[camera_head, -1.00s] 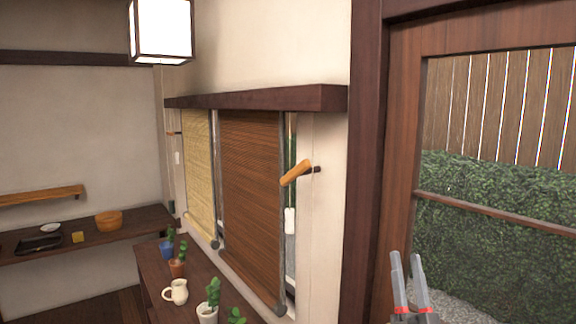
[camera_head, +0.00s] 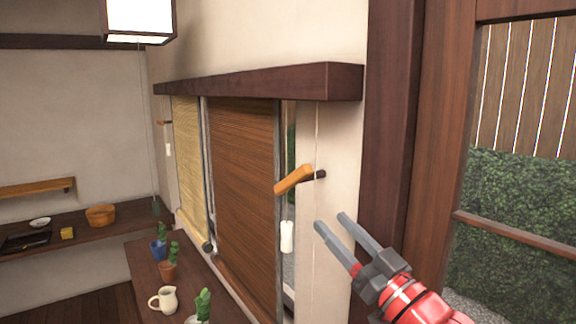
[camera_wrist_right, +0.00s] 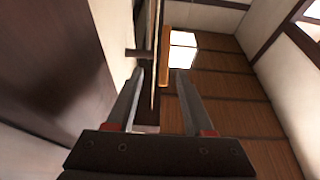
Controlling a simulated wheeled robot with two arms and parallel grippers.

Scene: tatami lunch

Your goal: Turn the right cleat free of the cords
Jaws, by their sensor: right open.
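The right cleat (camera_head: 293,179) is an orange-brown wooden bar on a dark peg (camera_head: 319,175) in the pale post, tilted with its right end higher. A thin cord (camera_head: 316,130) runs down the post past the peg, and a white pull (camera_head: 287,237) hangs just below the cleat. Whether cord is wrapped on the cleat is too small to tell. My right gripper (camera_head: 331,221) is open and empty, below and right of the cleat, apart from it. In the right wrist view, the cleat (camera_wrist_right: 164,68) appears as an orange strip beyond the fingertips. My left gripper is out of view.
A brown blind (camera_head: 243,190) and a paler blind (camera_head: 188,165) hang left of the cleat under a dark ledge (camera_head: 250,85). Below, a shelf (camera_head: 140,262) holds potted cacti and a cream jug (camera_head: 163,299). A dark door post (camera_head: 390,150) stands close on the right.

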